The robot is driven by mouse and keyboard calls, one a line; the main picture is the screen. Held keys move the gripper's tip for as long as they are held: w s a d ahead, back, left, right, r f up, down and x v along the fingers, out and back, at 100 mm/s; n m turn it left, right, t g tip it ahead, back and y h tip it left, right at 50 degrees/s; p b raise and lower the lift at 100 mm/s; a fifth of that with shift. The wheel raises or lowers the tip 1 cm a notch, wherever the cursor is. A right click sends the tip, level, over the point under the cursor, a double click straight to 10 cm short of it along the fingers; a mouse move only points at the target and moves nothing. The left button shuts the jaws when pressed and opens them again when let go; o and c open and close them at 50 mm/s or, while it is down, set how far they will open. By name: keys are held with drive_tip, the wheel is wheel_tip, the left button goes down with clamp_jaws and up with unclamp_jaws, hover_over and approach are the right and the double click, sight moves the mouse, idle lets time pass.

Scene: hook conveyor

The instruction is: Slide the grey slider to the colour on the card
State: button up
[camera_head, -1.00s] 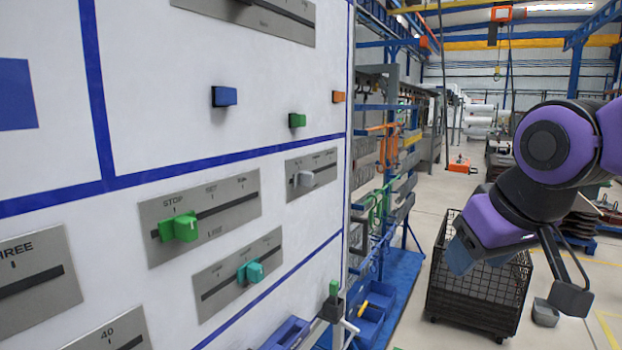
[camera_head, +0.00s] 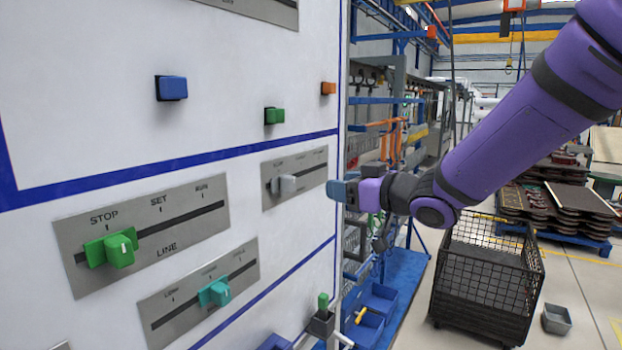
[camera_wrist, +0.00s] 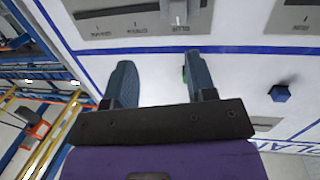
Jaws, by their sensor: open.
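The grey slider (camera_head: 283,185) sits near the left end of the slot in a metal plate (camera_head: 312,177) on the white panel. My gripper (camera_head: 343,190) is open and empty, just right of this plate in the head view. In the wrist view, a grey slider knob (camera_wrist: 180,10) shows at the top edge, beyond the open fingers of my gripper (camera_wrist: 160,80). It is apart from both fingers. No colour card can be made out for certain in the current views.
Blue (camera_head: 171,88), green (camera_head: 274,116) and orange (camera_head: 328,88) blocks stick out of the panel above. A green slider (camera_head: 120,249) and a teal slider (camera_head: 215,292) sit on neighbouring plates. A wire bin (camera_head: 487,280) stands on the floor to the right.

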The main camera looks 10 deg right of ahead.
sight(294, 181)
drive_tip(key=w+a+y, duration=0.1)
drive_tip(key=w+a, duration=0.1)
drive_tip(key=a, duration=0.1)
drive_tip(key=w+a, duration=0.2)
drive_tip(key=a, duration=0.1)
drive_tip(key=w+a+n+g+y, duration=0.1)
drive_tip(key=w+a, duration=0.2)
drive_tip(key=a, duration=0.1)
drive_tip(key=shift+w+f+y, duration=0.1)
drive_tip(key=shift+f+y, duration=0.2)
drive_tip(key=shift+f, duration=0.1)
clamp_jaws()
